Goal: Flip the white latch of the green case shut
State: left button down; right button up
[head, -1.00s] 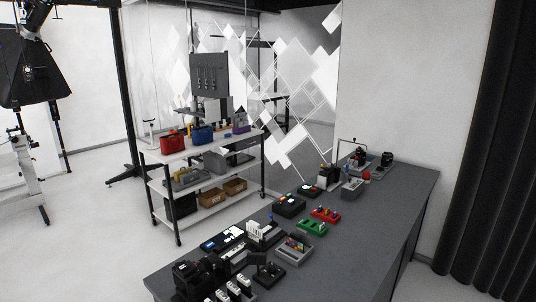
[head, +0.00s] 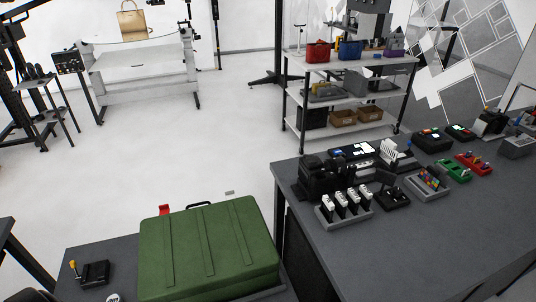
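A large green case (head: 208,250) with a ribbed top lies closed on a dark tabletop at the bottom of the head view. A black handle (head: 198,205) shows at its far edge. A small red part (head: 164,210) stands up by its far left corner; I cannot tell whether it belongs to the case. I cannot make out a white latch; the near side of the case is mostly cut off or hidden. Neither of my grippers is in view.
A black box with a yellow-tipped lever (head: 93,272) and a partly cut-off white round thing (head: 113,298) are left of the case. A grey workbench (head: 420,240) with several small devices stands to the right. A shelf cart (head: 350,99) is behind; open floor lies between.

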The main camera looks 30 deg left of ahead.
aim_at(229, 194)
jog(key=u, duration=1.1)
